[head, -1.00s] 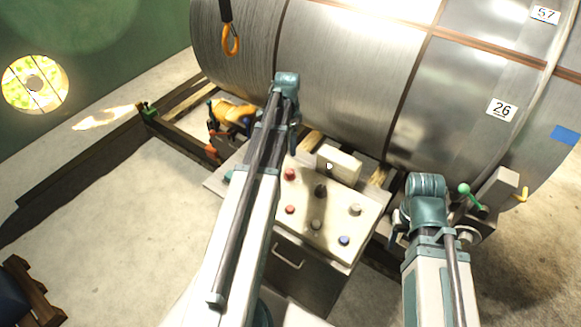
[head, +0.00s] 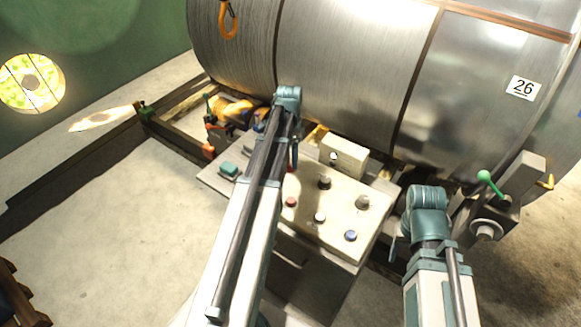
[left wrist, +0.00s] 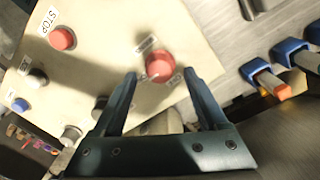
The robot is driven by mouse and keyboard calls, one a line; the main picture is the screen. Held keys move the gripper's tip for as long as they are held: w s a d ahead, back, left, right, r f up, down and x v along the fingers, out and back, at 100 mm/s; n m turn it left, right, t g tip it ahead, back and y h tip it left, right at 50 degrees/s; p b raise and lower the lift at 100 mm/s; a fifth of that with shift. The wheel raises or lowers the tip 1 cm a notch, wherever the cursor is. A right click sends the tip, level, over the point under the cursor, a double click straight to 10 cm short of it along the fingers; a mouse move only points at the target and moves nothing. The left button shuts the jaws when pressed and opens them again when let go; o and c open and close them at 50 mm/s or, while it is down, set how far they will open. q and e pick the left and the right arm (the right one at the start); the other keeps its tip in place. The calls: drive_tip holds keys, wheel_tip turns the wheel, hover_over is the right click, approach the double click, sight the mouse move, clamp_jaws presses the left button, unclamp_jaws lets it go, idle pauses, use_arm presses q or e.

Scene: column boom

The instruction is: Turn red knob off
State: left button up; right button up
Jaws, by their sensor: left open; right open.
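The red knob (left wrist: 160,66) sits on the cream control panel (left wrist: 110,45), with a small label on either side. My left gripper (left wrist: 160,74) is open, its two fingers on either side of the knob in the left wrist view; I cannot tell whether they touch it. In the head view my left gripper (head: 294,158) hangs over the panel (head: 335,225) and mostly covers the knob. A separate red button (left wrist: 62,39) labelled STOP is also on the panel. My right gripper (head: 394,243) is mostly hidden behind its arm, right of the panel.
A large metal drum (head: 340,70) stands behind the panel. A cream block (head: 343,157) is at the panel's back edge, with several dark, pale and blue knobs in front. A green-tipped lever (head: 484,176) is at the right. Open floor (head: 110,220) lies at the left.

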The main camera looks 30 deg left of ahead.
use_arm(q)
wheel_tip(320, 180, down, 2)
drive_tip(key=shift+f+b, duration=0.1)
drive_tip(key=shift+b, duration=0.5)
clamp_jaws()
